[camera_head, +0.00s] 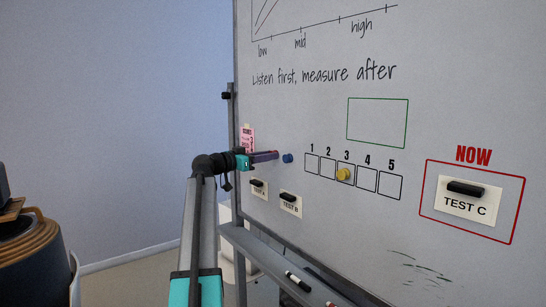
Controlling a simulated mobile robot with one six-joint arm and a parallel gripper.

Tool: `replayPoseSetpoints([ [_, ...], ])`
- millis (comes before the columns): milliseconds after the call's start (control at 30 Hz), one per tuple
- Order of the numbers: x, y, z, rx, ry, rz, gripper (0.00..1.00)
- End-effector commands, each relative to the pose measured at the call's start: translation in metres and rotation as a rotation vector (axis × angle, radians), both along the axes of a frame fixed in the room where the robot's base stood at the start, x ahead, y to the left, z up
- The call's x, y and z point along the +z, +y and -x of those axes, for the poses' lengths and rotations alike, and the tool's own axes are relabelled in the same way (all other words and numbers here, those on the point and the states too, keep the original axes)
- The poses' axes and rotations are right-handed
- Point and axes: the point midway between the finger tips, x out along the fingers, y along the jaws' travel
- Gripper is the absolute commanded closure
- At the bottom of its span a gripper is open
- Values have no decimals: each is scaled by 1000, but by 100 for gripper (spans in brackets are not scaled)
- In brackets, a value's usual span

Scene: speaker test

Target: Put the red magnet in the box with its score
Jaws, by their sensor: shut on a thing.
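My gripper (273,156) is at the left side of the whiteboard, shut, with a dark reddish piece, taken as the red magnet (265,156), mostly hidden between its fingers. A blue round magnet (287,158) is on the board just right of the fingertips. The row of score boxes (367,180), numbered 1 to 5, lies to the right. A yellow magnet (344,175) sits in box 3; the other boxes are empty. A pink note (247,133) with small text, too small to read fully, is behind my gripper.
TEST A (259,191) and TEST B (290,205) cards hang below my gripper. The TEST C card (468,206) is inside the red NOW frame at right. A tray with a marker (298,282) runs below. An empty green frame (377,121) is above the boxes.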

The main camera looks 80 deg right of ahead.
Motion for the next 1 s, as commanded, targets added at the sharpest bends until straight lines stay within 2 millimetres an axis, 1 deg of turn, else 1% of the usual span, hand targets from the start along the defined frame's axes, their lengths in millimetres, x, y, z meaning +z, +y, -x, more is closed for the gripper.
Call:
replayPoseSetpoints([
  [267, -2, 0, 0, 0, -1, 1, 92],
  [733, 1, 0, -1, 0, 0, 0, 92],
  [1000, 1, 4, -5, 1, 0, 0, 92],
])
